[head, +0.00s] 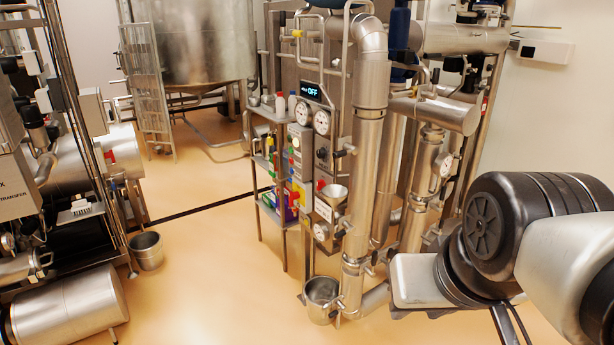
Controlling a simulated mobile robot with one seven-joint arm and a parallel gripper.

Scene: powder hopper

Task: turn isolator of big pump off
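I cannot tell which part here is the big pump or its isolator. A narrow control panel (299,160) with small coloured buttons stands upright on the steel pipe unit in the middle of the head view. A dark display (312,92) above it reads "OFF". A small dark knob (322,153) and a small red part (320,185) sit right of the panel. Their exact settings are too small to read. My arm fills the right side of the view, apart from the panel. My gripper is not in view.
A thick vertical pipe (368,130) stands right of the panel. A shelf rack (270,212) with bottles is on its left. Steel buckets (321,295) (148,250) stand low down. Left machinery (70,305) and a tank (205,40) border open tan floor (205,270).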

